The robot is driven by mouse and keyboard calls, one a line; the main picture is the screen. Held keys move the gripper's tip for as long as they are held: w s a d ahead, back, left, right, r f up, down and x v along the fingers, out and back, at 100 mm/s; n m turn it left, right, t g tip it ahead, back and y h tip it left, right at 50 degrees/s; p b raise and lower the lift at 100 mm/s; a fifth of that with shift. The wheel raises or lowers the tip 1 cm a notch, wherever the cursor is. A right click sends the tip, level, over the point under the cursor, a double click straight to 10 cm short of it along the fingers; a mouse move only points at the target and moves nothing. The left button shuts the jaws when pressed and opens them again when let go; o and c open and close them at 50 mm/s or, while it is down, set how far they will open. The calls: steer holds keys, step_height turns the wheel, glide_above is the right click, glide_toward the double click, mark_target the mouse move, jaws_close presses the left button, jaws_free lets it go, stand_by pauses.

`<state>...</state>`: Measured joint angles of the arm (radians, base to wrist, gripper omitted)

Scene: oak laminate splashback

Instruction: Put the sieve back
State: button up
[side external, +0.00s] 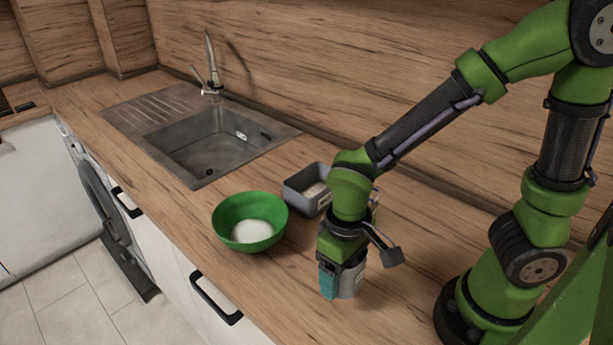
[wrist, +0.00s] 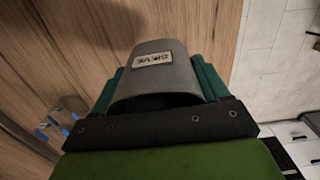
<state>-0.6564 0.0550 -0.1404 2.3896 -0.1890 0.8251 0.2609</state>
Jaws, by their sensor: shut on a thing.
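The sieve (wrist: 157,82) is a grey scoop-shaped piece with a white label reading SIEVE, upside down in the wrist view. My gripper (wrist: 160,90) is shut on it, with a teal finger on each side. In the side external view my gripper (side external: 340,280) points down over the counter to the right of the green bowl, and a small part of the grey sieve (side external: 351,284) shows beside the teal finger. I cannot tell whether the sieve touches the counter.
A green bowl (side external: 262,210) with white contents stands on the counter (side external: 200,215). A sink (side external: 215,145) lies farther back left. The counter's front edge is near the bowl.

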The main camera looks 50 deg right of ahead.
steer(key=shift+s+d+f, duration=0.65)
steer(key=shift+s+f, duration=0.2)
steer(key=shift+s, duration=0.15)
glide_above(269, 290)
steer(key=shift+s+d+f, duration=0.2)
steer(key=shift+s+f, duration=0.05)
steer(key=shift+f, duration=0.5)
steer(key=shift+w+a+f, duration=0.1)
steer(key=shift+w+f, duration=0.05)
steer(key=shift+f, duration=0.75)
steer(key=shift+w+a+f, duration=0.1)
steer(key=shift+f, duration=0.75)
steer(key=shift+f, duration=0.1)
steer(key=o, duration=1.2)
steer(key=shift+c, duration=0.2)
